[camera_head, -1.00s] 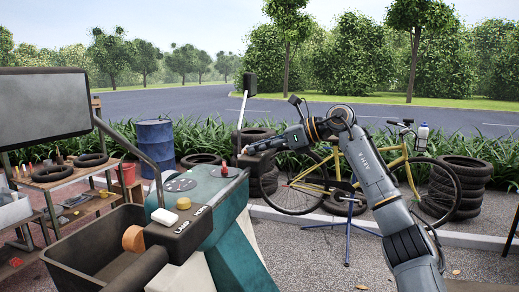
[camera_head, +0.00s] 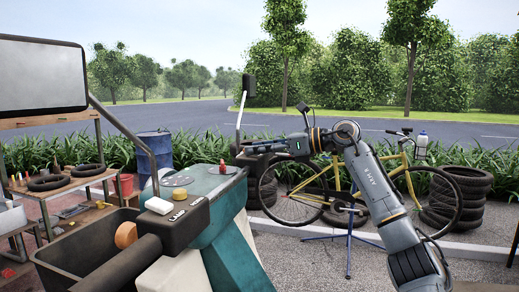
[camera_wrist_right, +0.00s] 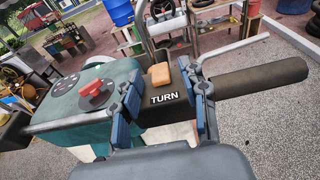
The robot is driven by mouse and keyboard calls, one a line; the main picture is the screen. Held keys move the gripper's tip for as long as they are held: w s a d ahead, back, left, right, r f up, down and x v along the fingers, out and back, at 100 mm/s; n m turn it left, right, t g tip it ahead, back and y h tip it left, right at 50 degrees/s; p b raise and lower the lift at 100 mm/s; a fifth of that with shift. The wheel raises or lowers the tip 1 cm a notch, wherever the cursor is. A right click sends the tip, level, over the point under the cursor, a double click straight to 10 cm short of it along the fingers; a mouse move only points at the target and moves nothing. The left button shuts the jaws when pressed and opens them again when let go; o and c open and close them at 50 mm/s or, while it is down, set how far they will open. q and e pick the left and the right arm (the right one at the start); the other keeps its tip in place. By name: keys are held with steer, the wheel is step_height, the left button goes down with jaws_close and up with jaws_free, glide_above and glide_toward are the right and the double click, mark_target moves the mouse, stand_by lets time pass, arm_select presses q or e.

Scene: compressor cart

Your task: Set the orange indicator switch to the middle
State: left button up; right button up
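The orange indicator switch (camera_wrist_right: 160,74) is a small rounded block on the black control box (camera_wrist_right: 168,111), above the white word TURN in the right wrist view. My left gripper is not in view.
A red knob (camera_wrist_right: 96,88) sits on the teal body (camera_head: 227,226) left of the fingers in the wrist view. A black handlebar grip (camera_wrist_right: 262,78) and a metal lever (camera_wrist_right: 236,46) lie to the right. A yellow bicycle (camera_head: 322,187) stands behind my right arm.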

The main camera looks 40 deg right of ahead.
steer(key=shift+s, duration=0.1)
steer(key=shift+s+d, duration=0.25)
steer(key=shift+s, duration=0.05)
steer(key=v, duration=1.1)
